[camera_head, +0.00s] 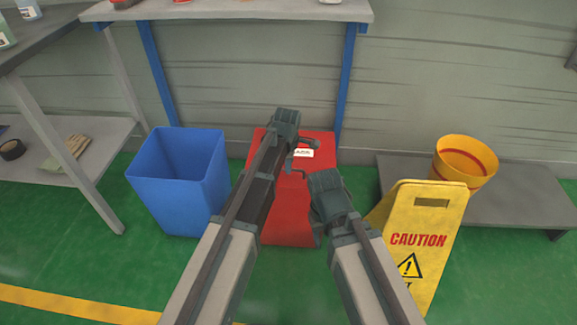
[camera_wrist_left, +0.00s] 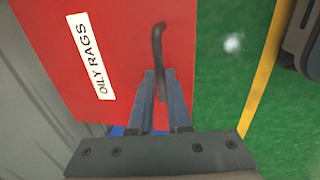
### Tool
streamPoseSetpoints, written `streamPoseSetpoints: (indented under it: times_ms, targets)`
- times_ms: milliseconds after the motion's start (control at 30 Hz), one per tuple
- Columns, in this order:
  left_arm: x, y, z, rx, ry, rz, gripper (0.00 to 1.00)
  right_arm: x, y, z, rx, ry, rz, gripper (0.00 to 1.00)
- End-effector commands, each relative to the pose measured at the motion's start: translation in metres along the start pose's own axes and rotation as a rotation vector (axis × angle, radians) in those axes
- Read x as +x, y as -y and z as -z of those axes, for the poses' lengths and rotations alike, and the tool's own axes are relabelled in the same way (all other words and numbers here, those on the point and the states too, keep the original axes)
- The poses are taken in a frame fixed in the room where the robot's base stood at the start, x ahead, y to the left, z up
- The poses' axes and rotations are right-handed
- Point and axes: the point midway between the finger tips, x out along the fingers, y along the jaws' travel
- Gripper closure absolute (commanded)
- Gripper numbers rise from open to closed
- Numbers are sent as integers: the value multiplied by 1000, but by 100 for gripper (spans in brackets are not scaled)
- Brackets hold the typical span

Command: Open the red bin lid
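The red bin (camera_head: 287,220) stands on the floor in the middle of the head view, partly hidden by my arms. Its red lid (camera_wrist_left: 120,35) bears a white "OILY RAGS" label (camera_wrist_left: 91,57) and a dark bent handle (camera_wrist_left: 158,45). The lid looks down on the bin. My left gripper (camera_head: 301,150) is over the lid; in the left wrist view its fingers (camera_wrist_left: 159,85) are close together, with the handle between them. My right gripper (camera_head: 324,182) is at the bin's right side, and its fingers do not show clearly.
An open blue bin (camera_head: 175,190) stands left of the red bin. A yellow caution sign (camera_head: 425,240) stands at the right, before a low grey platform (camera_head: 510,190) with a yellow bucket (camera_head: 464,162). A table (camera_head: 230,10) with blue legs is behind.

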Motion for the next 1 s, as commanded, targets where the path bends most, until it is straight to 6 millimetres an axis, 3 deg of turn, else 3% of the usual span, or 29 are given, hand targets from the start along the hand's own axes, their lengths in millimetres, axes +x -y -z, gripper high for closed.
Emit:
streamPoseSetpoints:
  times_ms: [67, 1000]
  targets:
    - [0, 0, 0, 0, 0, 0, 100, 0, 0, 0, 0, 0, 0, 50]
    - [0, 0, 0, 0, 0, 0, 100, 0, 0, 0, 0, 0, 0, 50]
